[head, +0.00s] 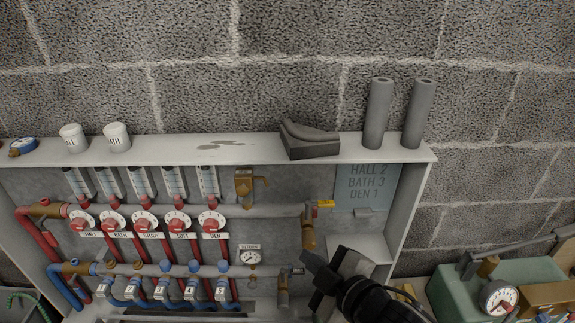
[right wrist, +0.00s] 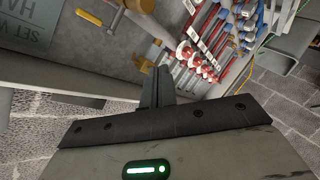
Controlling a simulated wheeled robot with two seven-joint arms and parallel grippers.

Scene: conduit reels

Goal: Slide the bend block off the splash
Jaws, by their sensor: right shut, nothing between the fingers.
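The bend block (head: 310,142), a dark grey block with a curved groove, sits on the white top ledge of the manifold cabinet. The splash (head: 220,144) is a dark wet patch on the same ledge, to the left of the block. Bare ledge shows between them; whether any wet lies under the block is hidden. My right gripper (head: 312,268) is shut and empty, in front of the cabinet's lower right part, below the block and apart from it. Its closed fingers show in the right wrist view (right wrist: 157,88). My left gripper is not in view.
Two grey foam tubes (head: 377,112) stand on the ledge right of the block. Valves and pipes (head: 180,212) fill the cabinet. A green case (head: 490,290) is at lower right.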

